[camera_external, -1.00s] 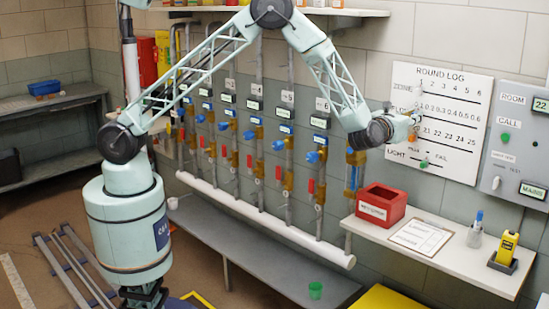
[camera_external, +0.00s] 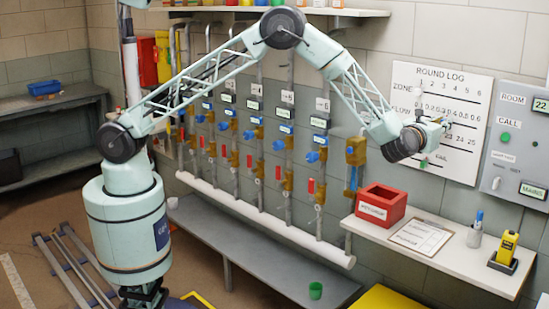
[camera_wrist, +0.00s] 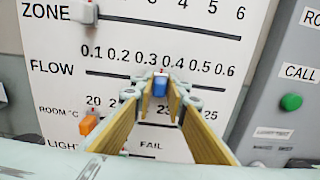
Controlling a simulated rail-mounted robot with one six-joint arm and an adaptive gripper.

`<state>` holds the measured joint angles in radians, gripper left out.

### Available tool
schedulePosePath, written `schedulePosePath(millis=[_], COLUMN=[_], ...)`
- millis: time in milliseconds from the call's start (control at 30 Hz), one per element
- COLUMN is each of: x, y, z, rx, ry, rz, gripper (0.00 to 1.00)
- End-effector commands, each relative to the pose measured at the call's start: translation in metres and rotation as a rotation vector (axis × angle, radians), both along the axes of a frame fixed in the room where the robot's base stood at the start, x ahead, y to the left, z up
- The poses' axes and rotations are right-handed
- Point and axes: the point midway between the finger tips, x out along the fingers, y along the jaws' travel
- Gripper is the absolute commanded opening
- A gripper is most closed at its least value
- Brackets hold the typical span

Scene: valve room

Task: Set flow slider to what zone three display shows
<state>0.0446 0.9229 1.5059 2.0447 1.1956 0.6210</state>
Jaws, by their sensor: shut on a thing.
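The round log board (camera_external: 455,88) hangs on the back wall, with ZONE, FLOW and room temperature scales. In the wrist view, the blue flow slider (camera_wrist: 160,86) sits on the FLOW track (camera_wrist: 205,75), between the 0.3 and 0.4 labels. My gripper (camera_wrist: 168,92) is shut on this slider, its fingers on either side; it also shows at the board in the external view (camera_external: 442,124). Small displays (camera_external: 287,129) sit above the valves along the pipes. Their figures are too small to read, so I cannot tell the zone three value.
The white zone slider (camera_wrist: 85,12) is near the left end of its track. An orange slider (camera_wrist: 88,124) is on the temperature scale. Right of the board is a grey panel (camera_external: 510,140) with a green CALL button (camera_wrist: 291,102). Below, a shelf (camera_external: 455,261) holds a red box (camera_external: 381,205).

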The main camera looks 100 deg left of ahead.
Motion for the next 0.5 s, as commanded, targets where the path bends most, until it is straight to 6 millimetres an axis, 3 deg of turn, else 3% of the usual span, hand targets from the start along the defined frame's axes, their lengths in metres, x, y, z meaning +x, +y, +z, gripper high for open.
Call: schedulePosePath(millis=[200, 500], x=[0.014, 0.0144], y=[-0.0105, -0.011], z=[-0.0006, -0.0006], rx=[-0.001, -0.001], ry=[0.001, 0.001], rz=[-0.001, 0.0], gripper=[0.0, 0.0])
